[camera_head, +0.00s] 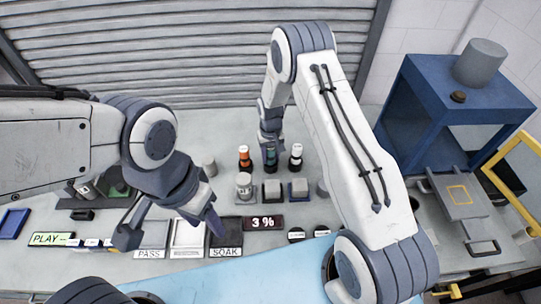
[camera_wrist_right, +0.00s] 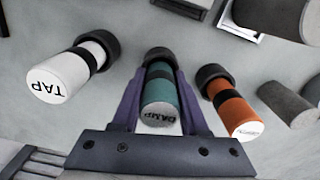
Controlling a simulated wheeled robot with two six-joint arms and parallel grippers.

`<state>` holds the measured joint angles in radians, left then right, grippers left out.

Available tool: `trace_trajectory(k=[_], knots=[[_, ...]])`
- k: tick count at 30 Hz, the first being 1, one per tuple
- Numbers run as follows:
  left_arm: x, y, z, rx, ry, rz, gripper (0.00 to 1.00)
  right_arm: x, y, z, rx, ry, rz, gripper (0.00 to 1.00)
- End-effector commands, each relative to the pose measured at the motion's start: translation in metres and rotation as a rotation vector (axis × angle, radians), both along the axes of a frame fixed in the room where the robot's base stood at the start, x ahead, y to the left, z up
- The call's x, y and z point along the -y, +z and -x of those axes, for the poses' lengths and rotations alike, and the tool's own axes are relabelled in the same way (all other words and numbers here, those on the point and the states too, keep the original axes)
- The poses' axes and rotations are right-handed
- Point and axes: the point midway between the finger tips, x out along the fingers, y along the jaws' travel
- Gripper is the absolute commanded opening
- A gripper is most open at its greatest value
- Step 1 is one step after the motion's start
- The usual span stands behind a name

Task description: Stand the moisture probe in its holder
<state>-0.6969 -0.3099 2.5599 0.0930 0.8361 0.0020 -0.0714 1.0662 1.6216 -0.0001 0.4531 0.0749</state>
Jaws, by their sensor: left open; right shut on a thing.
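The right wrist view shows the bottle (camera_wrist_right: 160,88) between the two fingers. A white bottle (camera_head: 296,157) marked TAP and an orange bottle (camera_head: 245,158) stand on either side. My left gripper (camera_head: 168,235) is open above the front-left trays, with nothing visible between its fingers. A display (camera_head: 263,223) reads 3 %. I cannot clearly pick out the moisture probe or its holder; my left arm hides part of the bench.
A PASS tray (camera_head: 151,238), a white-framed tray (camera_head: 187,236) and a dark SOAK tray (camera_head: 226,236) line the front. A blue press frame (camera_head: 450,110) stands at right.

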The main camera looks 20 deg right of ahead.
Motion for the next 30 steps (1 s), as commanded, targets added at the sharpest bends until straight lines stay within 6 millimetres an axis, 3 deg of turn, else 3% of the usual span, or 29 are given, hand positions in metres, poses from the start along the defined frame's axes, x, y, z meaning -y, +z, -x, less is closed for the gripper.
trace_trajectory(k=[5, 6, 8, 21, 26, 30], knots=[[0.0, -0.004, 0.0, 0.0, 0.0, 0.0, 0.5, 0.0, -0.004, 0.0, 0.001, 0.0, 0.0, 0.0], [0.0, -0.003, 0.0, 0.0, 0.0, 0.0, 0.5, 0.0, -0.003, 0.0, 0.0, 0.0, 0.0, 0.51], [0.0, -0.003, 0.0, 0.0, 0.0, 0.0, 0.5, 0.0, -0.003, 0.0, 0.0, 0.0, 0.0, 0.73], [0.0, -0.002, 0.0, 0.0, 0.0, 0.0, 0.5, 0.0, 0.004, -0.001, 0.003, 0.0, 0.0, 0.73], [0.0, -0.013, 0.0, 0.0, -0.001, 0.0, 0.5, 0.0, 0.029, -0.002, 0.007, 0.0, 0.0, 0.73], [0.0, -0.022, 0.0, 0.0, -0.001, 0.0, 0.5, 0.0, 0.06, -0.002, 0.007, 0.0, 0.0, 0.73]])
